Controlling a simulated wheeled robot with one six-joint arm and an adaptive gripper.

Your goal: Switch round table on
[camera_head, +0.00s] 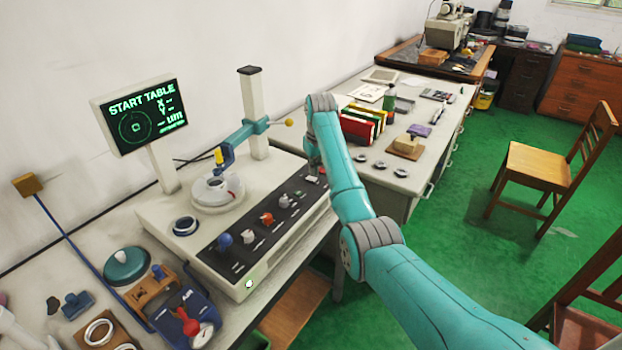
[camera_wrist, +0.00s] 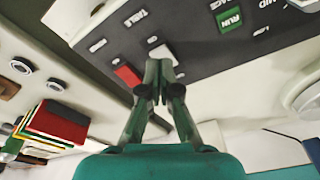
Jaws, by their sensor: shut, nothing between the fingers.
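The screen (camera_head: 140,115) reads "START TABLE" in green. The measuring machine (camera_head: 160,225) carries a round table (camera_head: 217,192) with a pale ring-like part on it. Its dark control panel (camera_head: 240,262) runs along the front. In the wrist view the panel shows a "TABLE" label (camera_wrist: 138,18), a red switch (camera_wrist: 127,75), a pale switch (camera_wrist: 162,53) and a green RUN button (camera_wrist: 229,20). My gripper (camera_wrist: 160,68) is shut and empty, its tips over or against the pale switch; contact cannot be told. In the head view my gripper (camera_head: 313,172) is at the panel's right end, partly hidden.
Several coloured knobs, including a blue one (camera_head: 225,241) and a red one (camera_head: 267,218), stand on the panel. A teal probe arm (camera_head: 245,132) reaches over the table from its column (camera_head: 254,110). Red and yellow binders (camera_head: 360,125) and small rings (camera_head: 380,164) lie on the right bench.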

